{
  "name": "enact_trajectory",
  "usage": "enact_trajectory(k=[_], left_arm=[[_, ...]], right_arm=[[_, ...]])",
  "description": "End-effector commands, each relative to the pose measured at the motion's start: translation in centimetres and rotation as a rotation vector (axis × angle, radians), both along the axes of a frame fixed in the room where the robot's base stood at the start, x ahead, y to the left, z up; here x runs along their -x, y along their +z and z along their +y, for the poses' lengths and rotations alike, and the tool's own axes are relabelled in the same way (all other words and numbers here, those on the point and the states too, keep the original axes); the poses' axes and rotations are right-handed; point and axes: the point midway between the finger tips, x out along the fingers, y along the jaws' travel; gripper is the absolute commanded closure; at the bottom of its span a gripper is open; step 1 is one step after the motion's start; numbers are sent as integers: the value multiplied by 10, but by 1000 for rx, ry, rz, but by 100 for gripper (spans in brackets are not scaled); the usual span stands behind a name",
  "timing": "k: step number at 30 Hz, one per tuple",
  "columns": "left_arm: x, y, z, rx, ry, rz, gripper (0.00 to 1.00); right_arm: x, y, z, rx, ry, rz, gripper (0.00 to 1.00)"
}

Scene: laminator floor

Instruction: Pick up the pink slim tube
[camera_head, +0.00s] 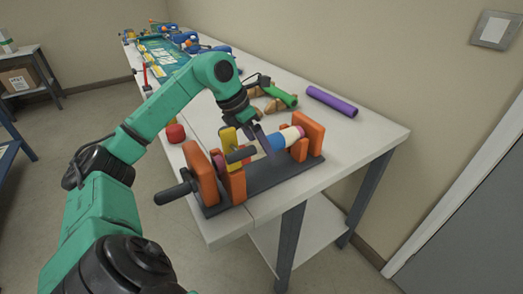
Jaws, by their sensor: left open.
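A short cylinder with blue, white and pinkish bands (284,139) lies across the fixture with orange end blocks (309,133), near the table's front corner. Its pinkish part is at the right end, by the right orange block. I cannot make out a separate slim pink tube. My left gripper (262,140) is open and points down at the left, blue end of the cylinder. I cannot tell whether it touches. The gripper and wrist hide part of the fixture behind them.
The fixture has a dark base (263,180), a yellow piece (229,140) and a black handle (176,190). A purple roll (332,101) and a green tool (282,96) lie behind on the white table (362,135).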

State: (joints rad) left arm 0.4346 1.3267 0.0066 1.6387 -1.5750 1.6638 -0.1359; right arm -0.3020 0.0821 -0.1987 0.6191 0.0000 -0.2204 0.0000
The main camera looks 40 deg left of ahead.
Motion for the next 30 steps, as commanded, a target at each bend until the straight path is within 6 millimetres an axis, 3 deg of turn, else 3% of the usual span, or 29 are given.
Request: enact_trajectory(k=[5,8,12,23,26,30], left_arm=[[0,0,0,-1,0,0,11],[0,0,0,-1,0,0,45],[0,0,0,0,0,0,99],[0,10,0,-1,0,-2,100],[-1,27,0,-1,0,-4,100],[-1,74,0,1,1,-10,100]], right_arm=[[-2,1,0,-1,0,-3,47],[-2,1,1,-1,0,-4,47],[-2,1,1,-2,0,-4,47],[-3,6,4,-5,0,-4,47],[-3,16,4,-5,0,-4,47],[-3,42,4,-5,0,-4,47]])
